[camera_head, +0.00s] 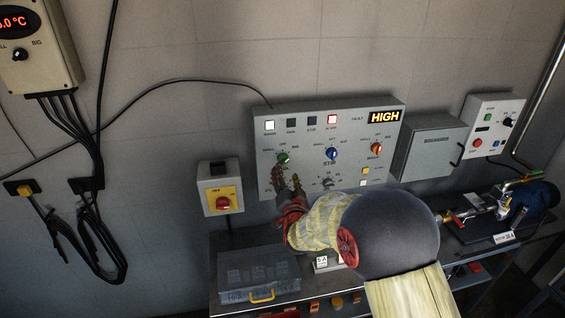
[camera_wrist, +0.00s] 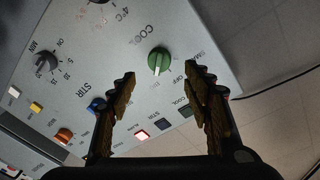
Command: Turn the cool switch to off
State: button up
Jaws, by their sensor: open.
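The cool switch is a green knob (camera_head: 283,158) at the left of the grey control panel (camera_head: 265,128). In the wrist view the green knob (camera_wrist: 158,61) sits beside the word COOL, with OFF printed near it on the fingertip side. A pale mark runs along its grip; which label it points to is hard to tell. My gripper (camera_head: 287,180) is just below the knob in the head view. In the wrist view my gripper (camera_wrist: 161,74) is open and empty, its fingertips to either side of the knob. Contact with the knob cannot be made out.
A blue stir knob (camera_head: 332,153) and an orange knob (camera_head: 376,148) are on the same panel. A grey toolbox (camera_head: 258,275) stands on the bench below.

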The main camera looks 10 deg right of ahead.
aim_at(284, 163)
jog(key=w, duration=0.7)
jog(key=shift+w+d+f, duration=0.15)
jog(key=shift+w+d, duration=0.15)
jog(key=c, duration=0.3)
jog(key=c, duration=0.8)
jog(key=shift+c, duration=0.3)
